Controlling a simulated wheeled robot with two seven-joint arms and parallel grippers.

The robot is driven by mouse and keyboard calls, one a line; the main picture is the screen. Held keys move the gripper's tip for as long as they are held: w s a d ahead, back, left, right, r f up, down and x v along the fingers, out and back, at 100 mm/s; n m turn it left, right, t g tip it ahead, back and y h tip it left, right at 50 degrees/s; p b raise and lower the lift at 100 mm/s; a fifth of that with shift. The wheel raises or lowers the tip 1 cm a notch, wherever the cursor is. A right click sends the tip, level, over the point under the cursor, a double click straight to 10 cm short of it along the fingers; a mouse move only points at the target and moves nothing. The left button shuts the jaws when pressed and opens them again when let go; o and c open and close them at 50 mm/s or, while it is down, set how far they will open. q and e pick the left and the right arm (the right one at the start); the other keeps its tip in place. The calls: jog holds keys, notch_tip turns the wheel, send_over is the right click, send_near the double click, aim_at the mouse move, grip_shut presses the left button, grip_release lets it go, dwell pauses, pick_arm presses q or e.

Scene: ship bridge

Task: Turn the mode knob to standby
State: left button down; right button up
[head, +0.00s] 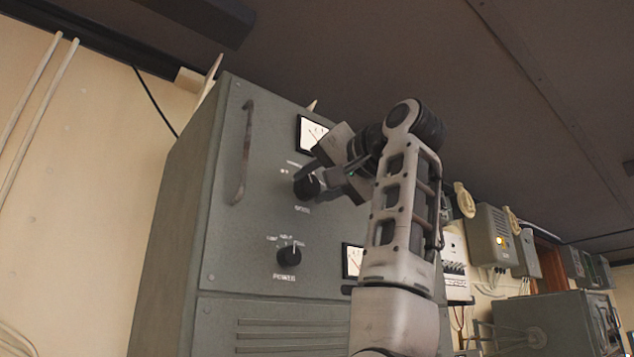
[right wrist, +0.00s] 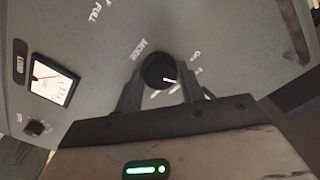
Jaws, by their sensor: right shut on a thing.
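The mode knob (head: 307,187) is a round black knob on the front of a grey-green cabinet (head: 258,215), with white lettering below and small labels above. My right gripper (head: 318,181) reaches it from the right and is shut on it. In the right wrist view the mode knob (right wrist: 158,70) sits between the two dark fingers (right wrist: 159,88), with a white pointer line on its face. The position labels around it are too small or partly covered to read. My left gripper is not in view.
A second black knob marked power (head: 289,255) is below the mode knob. A vertical handle (head: 243,153) is at the left. Gauges (head: 311,133) are beside my right arm. Wall boxes (head: 493,236) and another grey cabinet (head: 548,324) stand at the right.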

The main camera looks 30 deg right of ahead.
jog(key=shift+m, duration=0.4)
jog(key=o, duration=1)
jog(key=shift+c, duration=0.2)
jog(key=shift+s, duration=0.25)
pick_arm(q)
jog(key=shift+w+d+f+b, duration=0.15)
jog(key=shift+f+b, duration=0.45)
jog(key=shift+b, duration=0.7)
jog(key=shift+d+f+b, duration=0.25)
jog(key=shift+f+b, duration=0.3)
jog(key=shift+b, duration=0.7)
pick_arm(e)
jog(key=s+d, duration=0.1)
jog(key=s, duration=1.4)
jog(key=shift+s+d, duration=0.15)
jog(key=shift+s, duration=0.1)
